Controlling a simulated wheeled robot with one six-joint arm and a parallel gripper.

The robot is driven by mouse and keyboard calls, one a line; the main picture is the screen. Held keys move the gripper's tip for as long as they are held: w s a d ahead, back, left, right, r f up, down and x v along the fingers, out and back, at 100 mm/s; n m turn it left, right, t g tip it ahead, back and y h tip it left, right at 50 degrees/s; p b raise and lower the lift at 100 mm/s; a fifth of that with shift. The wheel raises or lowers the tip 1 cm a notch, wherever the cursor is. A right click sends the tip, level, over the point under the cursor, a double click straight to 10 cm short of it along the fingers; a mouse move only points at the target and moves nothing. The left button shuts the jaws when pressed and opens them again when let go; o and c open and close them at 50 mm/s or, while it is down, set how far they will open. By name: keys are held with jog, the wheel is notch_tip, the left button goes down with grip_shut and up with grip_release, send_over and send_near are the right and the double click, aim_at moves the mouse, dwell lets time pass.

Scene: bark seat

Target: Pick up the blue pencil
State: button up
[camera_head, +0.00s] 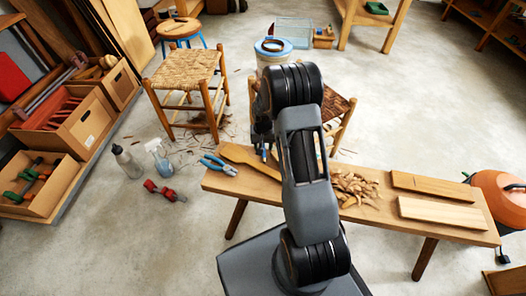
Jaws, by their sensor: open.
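My gripper (262,143) hangs over the far edge of the wooden bench (270,188), left of my arm. It is open. A small narrow blue thing (264,154) shows right at the gripper's tips and may be the blue pencil. It is too small to tell whether it lies between the fingers or just behind them. My arm hides the middle of the bench. Blue-handled pliers (218,166) lie on the bench's left end, apart from the gripper.
A flat wooden piece (240,157) lies beside the gripper. Wood shavings (355,187) and two boards (440,211) cover the bench's right side. A woven stool (188,72) and another seat (338,108) stand behind. A spray bottle (160,158) stands on the floor at left.

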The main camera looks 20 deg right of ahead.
jog(key=shift+c, duration=0.2)
grip_shut()
jog(key=shift+r, duration=0.15)
